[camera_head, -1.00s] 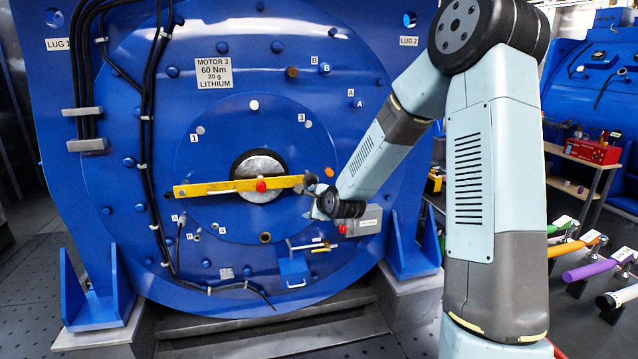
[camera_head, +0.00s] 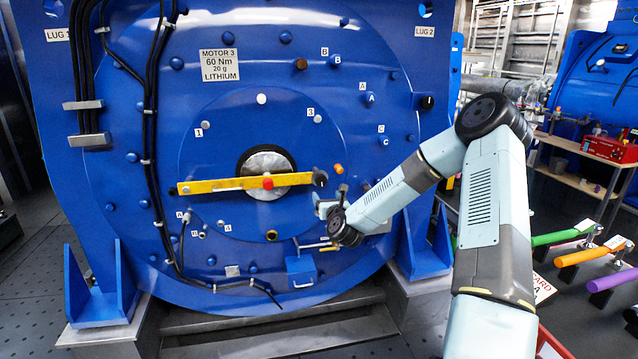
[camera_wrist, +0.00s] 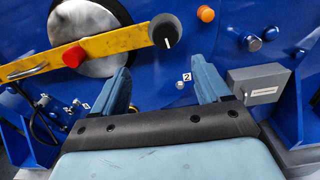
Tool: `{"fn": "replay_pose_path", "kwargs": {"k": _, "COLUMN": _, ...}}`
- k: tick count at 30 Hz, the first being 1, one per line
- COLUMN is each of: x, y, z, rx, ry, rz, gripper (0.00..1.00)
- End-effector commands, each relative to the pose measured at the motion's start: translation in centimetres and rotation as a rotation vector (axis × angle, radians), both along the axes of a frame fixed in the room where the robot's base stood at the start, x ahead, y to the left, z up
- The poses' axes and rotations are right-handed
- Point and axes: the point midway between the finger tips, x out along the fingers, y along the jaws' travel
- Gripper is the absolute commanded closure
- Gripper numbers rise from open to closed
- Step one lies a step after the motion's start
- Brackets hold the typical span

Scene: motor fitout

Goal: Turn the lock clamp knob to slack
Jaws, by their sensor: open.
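A yellow bar (camera_head: 222,186) lies across the round hub of the blue motor, with a red knob (camera_head: 267,182) near its middle. A dark round knob (camera_head: 320,177) with a white pointer line sits at the bar's right end; I take it to be the lock clamp knob. In the wrist view the knob (camera_wrist: 166,31) shows whole, its line pointing down. My gripper (camera_wrist: 164,66) is open and empty, its fingers spread below the knob, not around it. In the head view my gripper (camera_head: 326,207) is just below and right of the knob.
An orange plug (camera_wrist: 206,14) stands right of the knob. A grey box (camera_wrist: 258,85) lies near my right finger. A small pin by label 2 (camera_wrist: 186,77) shows between the fingers. Blue studs and black cables (camera_head: 149,120) line the motor face.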

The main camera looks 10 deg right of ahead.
Motion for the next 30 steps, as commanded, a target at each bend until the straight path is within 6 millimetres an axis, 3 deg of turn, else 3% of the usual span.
{"fn": "replay_pose_path", "kwargs": {"k": 6, "x": 2.9, "y": -1.1, "z": 0.0, "rx": -0.003, "ry": -0.001, "rz": -0.013, "gripper": 0.24}}
{"fn": "replay_pose_path", "kwargs": {"k": 21, "x": 11.2, "y": -1.3, "z": 0.0, "rx": -0.004, "ry": 0.000, "rz": -0.014, "gripper": 0.24}}
{"fn": "replay_pose_path", "kwargs": {"k": 30, "x": 13.2, "y": -1.3, "z": 0.0, "rx": -0.005, "ry": 0.001, "rz": -0.014, "gripper": 0.24}}
